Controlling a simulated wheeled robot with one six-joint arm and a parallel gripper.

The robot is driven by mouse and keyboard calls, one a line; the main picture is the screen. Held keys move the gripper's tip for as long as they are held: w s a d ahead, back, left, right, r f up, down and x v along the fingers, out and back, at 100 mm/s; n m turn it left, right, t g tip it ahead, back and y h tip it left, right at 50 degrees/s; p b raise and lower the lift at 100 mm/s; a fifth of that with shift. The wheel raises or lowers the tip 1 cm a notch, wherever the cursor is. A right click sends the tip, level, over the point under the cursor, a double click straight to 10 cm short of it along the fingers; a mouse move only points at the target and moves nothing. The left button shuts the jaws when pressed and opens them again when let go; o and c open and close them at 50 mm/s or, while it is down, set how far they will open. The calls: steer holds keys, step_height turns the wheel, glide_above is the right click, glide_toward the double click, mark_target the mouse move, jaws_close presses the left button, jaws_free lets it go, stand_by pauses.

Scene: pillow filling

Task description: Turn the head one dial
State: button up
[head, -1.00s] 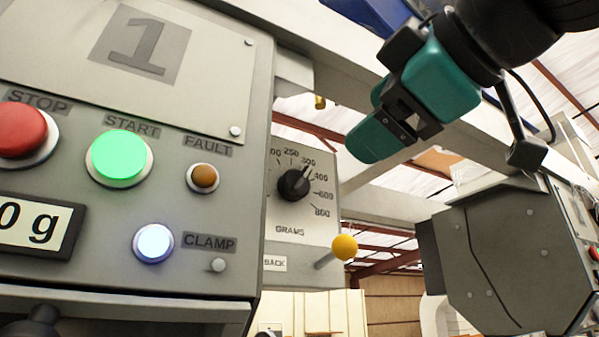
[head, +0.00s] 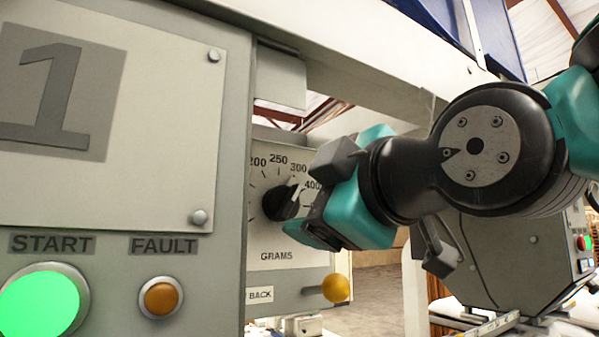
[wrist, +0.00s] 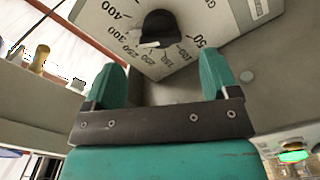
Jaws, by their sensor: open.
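The head one dial is a black knob (head: 281,203) on a pale plate marked in grams, on the side of the head one cabinet. Its pointer is near the 300 mark in the head view. In the wrist view the knob (wrist: 160,28) is ahead of the jaws, at the top middle. My gripper (head: 306,208) is close to the dial from the right and partly covers the scale's right side. In the wrist view my gripper (wrist: 164,82) has its two teal fingers apart, with nothing between them. The knob lies beyond the fingertips, roughly centred between them.
The panel with the green START button (head: 42,302) and amber FAULT lamp (head: 161,297) stands left of the dial. A yellow ball-ended lever (head: 336,288) sticks out below the dial. A white beam (head: 400,90) runs above my arm. Another grey cabinet (head: 500,262) stands at right.

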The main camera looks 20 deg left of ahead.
mark_target(294, 202)
steer(key=p+x, duration=0.3)
steer(key=x, duration=0.3)
steer(key=shift+w+r, duration=0.1)
steer(key=shift+r, duration=0.1)
steer(key=shift+w+a+f, duration=0.15)
steer(key=shift+w+a, duration=0.15)
steer(key=shift+a, duration=0.15)
steer(key=c, duration=0.9)
